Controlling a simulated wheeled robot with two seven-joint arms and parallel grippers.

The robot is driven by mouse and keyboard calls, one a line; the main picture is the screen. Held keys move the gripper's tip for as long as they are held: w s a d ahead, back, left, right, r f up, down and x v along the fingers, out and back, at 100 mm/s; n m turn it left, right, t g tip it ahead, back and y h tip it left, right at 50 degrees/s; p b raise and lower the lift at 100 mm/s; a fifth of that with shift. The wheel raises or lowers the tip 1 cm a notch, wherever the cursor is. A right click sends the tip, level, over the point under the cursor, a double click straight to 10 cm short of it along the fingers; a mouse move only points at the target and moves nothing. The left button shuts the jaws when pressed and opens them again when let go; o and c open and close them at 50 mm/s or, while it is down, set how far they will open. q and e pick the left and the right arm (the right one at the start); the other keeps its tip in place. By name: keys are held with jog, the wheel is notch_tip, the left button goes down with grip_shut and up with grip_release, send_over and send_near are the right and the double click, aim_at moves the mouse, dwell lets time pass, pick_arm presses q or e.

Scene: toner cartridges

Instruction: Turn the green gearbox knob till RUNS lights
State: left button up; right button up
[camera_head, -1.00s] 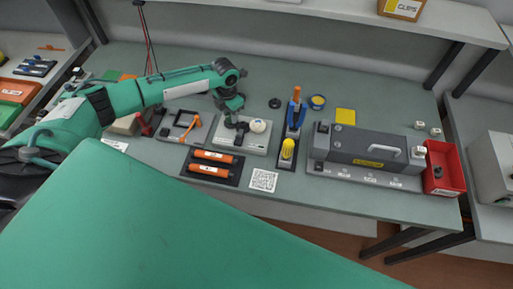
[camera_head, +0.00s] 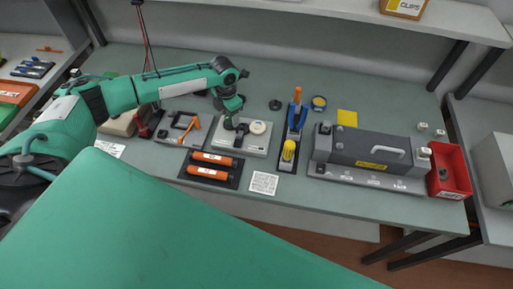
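A pale grey box with a white round part on top, possibly the gearbox (camera_head: 258,146), sits in the middle of the bench. My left gripper (camera_head: 239,138) points down over the left part of this box, beside the white round part (camera_head: 257,128). The dark fingers are small here, and I cannot tell whether they are open, shut or touching a knob. I cannot make out a separate green knob; the gripper may hide it. No lit RUNS lamp can be made out. My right gripper is not in view.
Two orange cartridges (camera_head: 209,172) lie on a dark tray in front of the box. A tool stand (camera_head: 286,158) is to its right, then a long grey machine (camera_head: 365,150) and a red bin (camera_head: 449,170). An orange-handled frame (camera_head: 190,130) lies left.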

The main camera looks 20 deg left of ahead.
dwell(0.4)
pick_arm(q)
jog(key=n+p, duration=0.3)
jog(key=n, duration=0.1)
jog(key=shift+s+r+p, duration=0.1)
jog(key=shift+r+p, duration=0.05)
jog(key=shift+p, duration=0.2)
jog(key=n+p, duration=0.1)
jog(key=n, duration=0.2)
jog(key=shift+n+p, duration=0.9)
jog(key=shift+n, duration=0.1)
jog(key=n+p, duration=0.2)
jog(key=n, duration=0.2)
jog(key=shift+f+n, duration=0.2)
jog(key=shift+n, duration=0.2)
jog(key=c, duration=0.8)
